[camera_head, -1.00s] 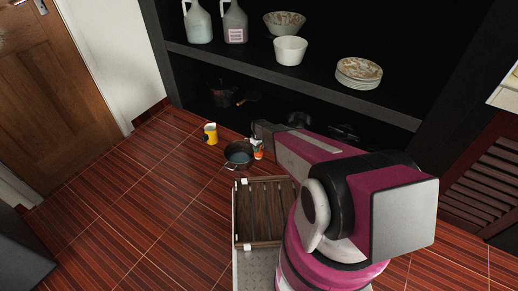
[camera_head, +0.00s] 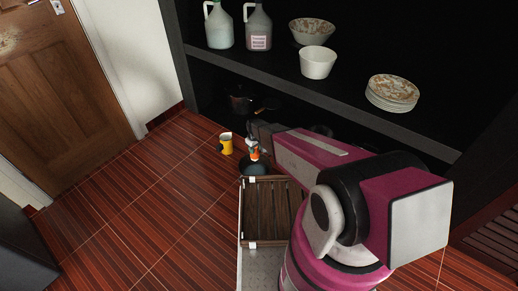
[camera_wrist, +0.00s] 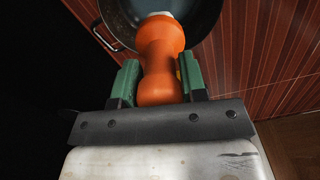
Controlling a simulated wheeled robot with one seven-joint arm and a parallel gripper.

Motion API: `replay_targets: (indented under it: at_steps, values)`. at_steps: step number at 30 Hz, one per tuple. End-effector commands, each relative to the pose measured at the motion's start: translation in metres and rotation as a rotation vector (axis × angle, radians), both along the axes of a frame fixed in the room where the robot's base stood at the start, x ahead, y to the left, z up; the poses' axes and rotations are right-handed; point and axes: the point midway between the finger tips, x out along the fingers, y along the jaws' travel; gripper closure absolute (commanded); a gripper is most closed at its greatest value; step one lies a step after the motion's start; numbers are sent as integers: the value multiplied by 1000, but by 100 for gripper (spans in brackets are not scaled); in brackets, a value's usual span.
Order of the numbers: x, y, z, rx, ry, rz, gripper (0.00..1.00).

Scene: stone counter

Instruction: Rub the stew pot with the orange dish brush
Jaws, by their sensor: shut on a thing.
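The dark stew pot (camera_head: 246,170) stands on the red floor, just beyond a wooden crate. In the wrist view its rim, inner wall and a side loop handle (camera_wrist: 104,38) show at the top. My gripper (camera_wrist: 158,80) is shut on the orange dish brush (camera_wrist: 160,60), one green finger on each side of its handle. In the head view the brush (camera_head: 254,155) is over the pot. Its head end points towards the pot's inside; the bristles are hidden, and I cannot tell whether they touch the pot.
A yellow mug (camera_head: 226,144) stands on the floor left of the pot. The slatted wooden crate (camera_head: 240,215) is on the near side. Dark shelving (camera_head: 300,82) holds jugs, bowls and plates, with another dark pot (camera_head: 242,103) underneath. Floor at left is clear.

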Motion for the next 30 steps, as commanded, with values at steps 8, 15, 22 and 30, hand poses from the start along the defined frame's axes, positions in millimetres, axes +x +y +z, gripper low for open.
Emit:
replay_targets:
  at_steps: [8,15,22,30]
  values:
    - [1,0,-17,0,0,0,85]
    - [1,0,-35,0,0,0,85]
    - [1,0,-53,0,0,0,85]
    - [1,0,-74,0,0,0,85]
